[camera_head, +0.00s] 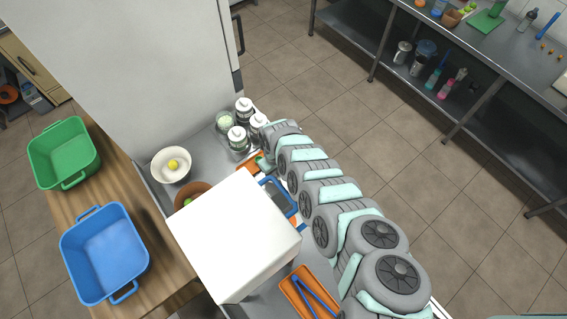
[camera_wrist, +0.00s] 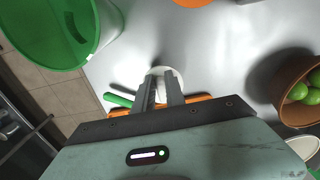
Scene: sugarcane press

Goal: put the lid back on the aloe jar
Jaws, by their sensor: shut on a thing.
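The aloe jar seems to be the lidless one (camera_head: 225,121), with pale green contents, at the left of a group of jars by the tall white cabinet. Its contents are too small to identify surely. My gripper (camera_wrist: 160,96) is shut on a white round lid (camera_wrist: 168,72), whose rim shows between and beyond the fingertips in the wrist view. Below the lid is an orange board (camera_wrist: 203,98), partly hidden by my gripper. In the head view, my arm ends near this board, just below the jars; the fingers and lid are not clear there.
Lidded jars (camera_head: 243,108) stand close around the open one. A brown bowl of limes (camera_wrist: 283,98) and a white bowl with a yellow fruit (camera_head: 171,166) stand nearby. A large white box (camera_head: 235,235) hides part of the counter. A green-handled tool (camera_wrist: 118,100) lies beside the board.

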